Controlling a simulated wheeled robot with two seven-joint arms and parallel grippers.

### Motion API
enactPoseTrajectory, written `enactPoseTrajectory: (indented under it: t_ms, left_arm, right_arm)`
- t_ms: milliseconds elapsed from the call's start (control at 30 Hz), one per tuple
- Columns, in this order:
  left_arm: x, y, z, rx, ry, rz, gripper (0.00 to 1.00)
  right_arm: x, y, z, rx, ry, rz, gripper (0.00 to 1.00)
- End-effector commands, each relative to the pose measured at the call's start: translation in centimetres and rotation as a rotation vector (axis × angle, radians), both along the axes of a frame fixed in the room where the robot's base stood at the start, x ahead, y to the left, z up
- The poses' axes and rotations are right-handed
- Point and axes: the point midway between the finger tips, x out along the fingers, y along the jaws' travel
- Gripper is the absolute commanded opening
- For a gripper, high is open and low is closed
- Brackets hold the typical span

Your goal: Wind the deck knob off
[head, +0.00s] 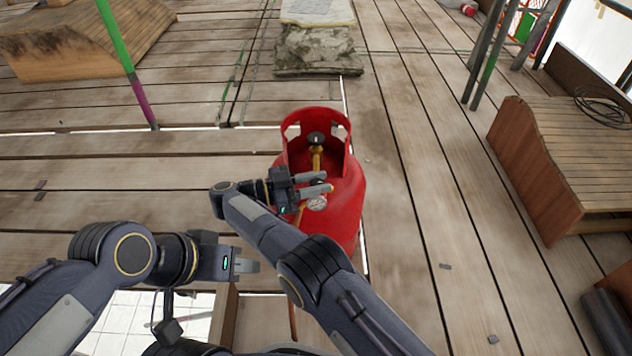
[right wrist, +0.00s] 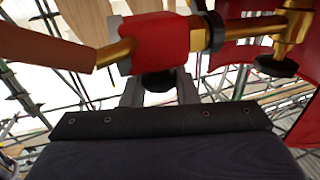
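A red gas cylinder (head: 346,208) stands upright on the plank deck, with a cut-out collar around its top. Inside the collar a black knob (head: 316,139) tops a brass valve (head: 316,158). My right gripper (head: 322,184) is at the collar's near side, by a round gauge (head: 317,203). In the right wrist view, its two grey fingers lie either side of a black round knob (right wrist: 157,84) under a red regulator body (right wrist: 155,38); whether they press on it is unclear. My left gripper (head: 257,266) is empty, left of the cylinder; its finger gap is hidden.
A wooden platform with a coiled cable (head: 602,107) stands at the right. A wooden ramp (head: 75,40) and a green and purple pole (head: 125,65) are at the left.

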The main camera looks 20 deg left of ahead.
Motion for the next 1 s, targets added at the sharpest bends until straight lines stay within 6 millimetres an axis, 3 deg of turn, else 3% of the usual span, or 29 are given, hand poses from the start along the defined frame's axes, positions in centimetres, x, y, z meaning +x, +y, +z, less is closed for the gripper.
enactPoseTrajectory:
  t_ms: [33, 167, 767, 1000]
  left_arm:
    - [0.0, 0.0, 0.01, 0.0, 0.0, 0.0, 0.33]
    - [0.0, 0.0, 0.01, 0.0, 0.0, 0.0, 0.33]
    - [0.0, 0.0, -0.09, 0.0, 0.0, 0.0, 0.33]
    - [0.0, 0.0, -0.59, 0.0, 0.0, 0.0, 0.33]
  right_arm:
    - [0.11, -0.18, 0.08, -0.001, -0.002, -0.004, 0.32]
    - [0.08, -0.12, 0.07, 0.0, -0.001, -0.003, 0.48]
    - [0.05, -0.06, 0.03, 0.0, 0.001, 0.012, 0.48]
    - [0.03, -0.13, -0.04, 0.0, 0.005, 0.107, 0.48]
